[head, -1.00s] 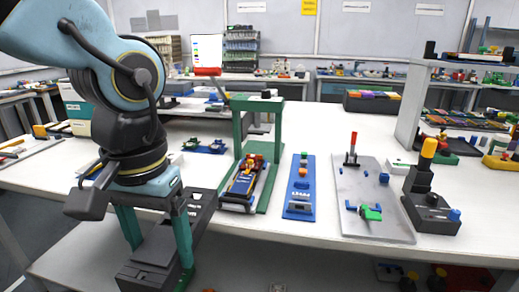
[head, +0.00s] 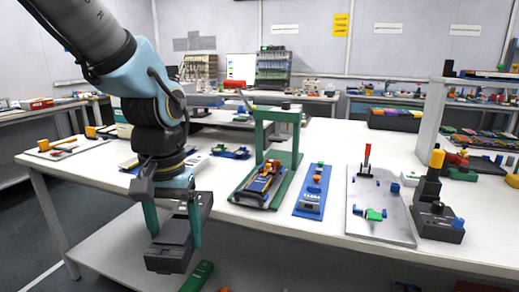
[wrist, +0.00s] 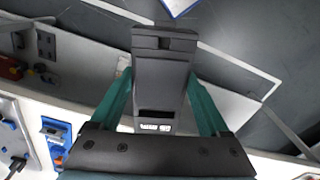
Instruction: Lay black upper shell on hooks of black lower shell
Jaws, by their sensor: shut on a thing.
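My gripper (head: 174,226) is shut on a long black shell (head: 168,259), apparently the upper shell, and carries it in front of the table's near edge. In the wrist view the shell (wrist: 160,75) lies lengthwise between the two teal fingers, with a slot near its far end and a small light label near the gripper. Grey floor shows beyond it. I cannot make out the black lower shell with its hooks in either view; my arm and the held shell cover part of the table.
The white table (head: 330,240) bears a green frame (head: 259,135), a blue strip (head: 309,206), a grey plate (head: 390,225) and a black block with a yellow-topped post (head: 437,222). A shelf rack (head: 430,110) stands at the right. A green piece (head: 198,276) lies below the table edge.

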